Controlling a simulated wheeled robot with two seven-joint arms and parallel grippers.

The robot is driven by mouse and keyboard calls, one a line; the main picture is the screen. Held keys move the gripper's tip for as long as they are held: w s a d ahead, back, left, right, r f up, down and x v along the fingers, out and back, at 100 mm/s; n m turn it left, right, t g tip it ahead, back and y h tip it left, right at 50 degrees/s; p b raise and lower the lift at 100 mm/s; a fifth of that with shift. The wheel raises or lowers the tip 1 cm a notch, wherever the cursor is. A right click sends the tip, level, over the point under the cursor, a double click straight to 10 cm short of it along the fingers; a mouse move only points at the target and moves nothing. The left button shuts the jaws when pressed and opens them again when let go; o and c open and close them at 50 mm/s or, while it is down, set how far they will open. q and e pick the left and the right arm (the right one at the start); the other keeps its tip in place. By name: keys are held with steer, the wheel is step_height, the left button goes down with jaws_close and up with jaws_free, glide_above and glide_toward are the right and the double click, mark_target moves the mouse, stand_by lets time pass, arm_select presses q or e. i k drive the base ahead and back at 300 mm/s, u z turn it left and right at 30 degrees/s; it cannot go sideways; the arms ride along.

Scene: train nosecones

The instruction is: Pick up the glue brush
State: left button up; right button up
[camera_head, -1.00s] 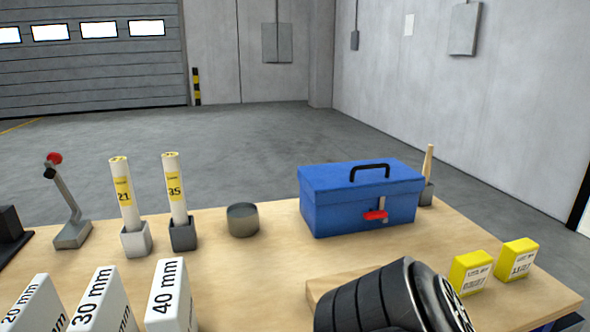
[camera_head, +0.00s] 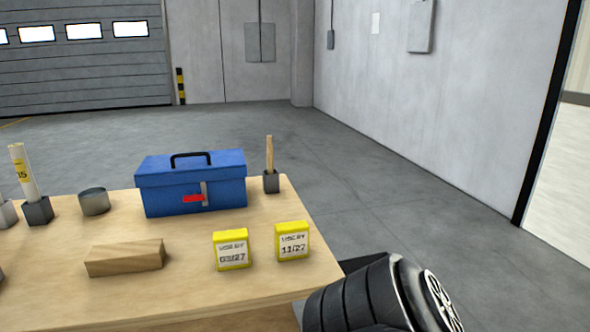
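A thin upright wooden handle (camera_head: 269,154), which looks like the glue brush, stands in a small dark square holder (camera_head: 271,183). It is at the table's back right corner, just right of the blue toolbox (camera_head: 192,190). Its lower end is hidden in the holder, so I cannot see bristles. A black, ribbed part of my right arm shows at the bottom right, well in front of the brush. Neither of my grippers is in view.
On the wooden table (camera_head: 190,275) are two yellow boxes, one left (camera_head: 231,250) and one right (camera_head: 292,241), a wooden block (camera_head: 125,258), a grey round tin (camera_head: 93,201) and a white tube (camera_head: 23,172) in a dark holder. Open floor (camera_head: 400,215) lies right of the table.

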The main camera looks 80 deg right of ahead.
mark_target(270, 156)
steer(key=k, duration=0.7)
steer(key=z, duration=0.75)
